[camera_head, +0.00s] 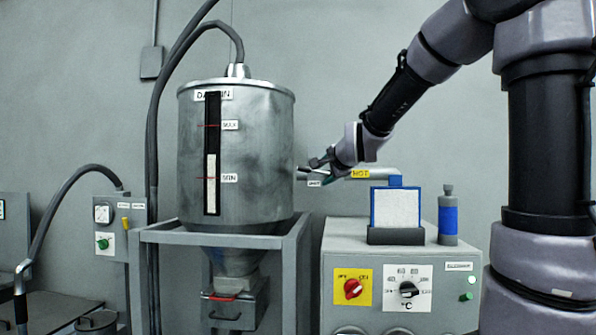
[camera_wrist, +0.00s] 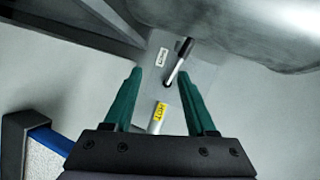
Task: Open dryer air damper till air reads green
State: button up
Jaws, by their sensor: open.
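The damper lever (camera_wrist: 175,70), a short metal rod with a black tip, stands out from a grey plate in the wrist view. It tilts up and to the right. It lies ahead of and between the green fingers of my gripper (camera_wrist: 160,73), which are open with nothing held; whether they touch the lever cannot be told. A small white label (camera_wrist: 163,57) sits left of the lever, too small to read. In the head view my gripper (camera_head: 316,169) is beside the hopper's right side and hides most of the lever. I cannot make out an air reading.
The metal hopper (camera_head: 262,150) is close to my gripper's left. A pipe with a yellow HOT label (camera_head: 359,173) runs just below and right of it. The dryer cabinet (camera_head: 335,249) carries a blue-framed filter (camera_head: 396,207), a blue bottle (camera_head: 448,222), a red switch (camera_head: 353,289) and a temperature dial (camera_head: 408,289).

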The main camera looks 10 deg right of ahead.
aim_at(298, 169)
jog(key=w+a+m+t, duration=0.1)
jog(key=w, duration=0.2)
jog(key=w+a+r+m+t, duration=0.1)
jog(key=w+a, duration=0.1)
jog(key=w, duration=0.1)
jog(key=w+a+m+t, duration=0.1)
jog(key=w+m, duration=0.1)
jog(key=shift+w+a+r, duration=0.15)
jog(key=shift+w+r, duration=0.05)
jog(key=shift+w, duration=0.2)
jog(key=w, duration=0.3)
jog(key=w+a, duration=0.1)
jog(key=w, duration=0.6)
jog(key=shift+w+a+f, duration=0.1)
jog(key=shift+a, duration=0.05)
grip_shut()
dwell(0.3)
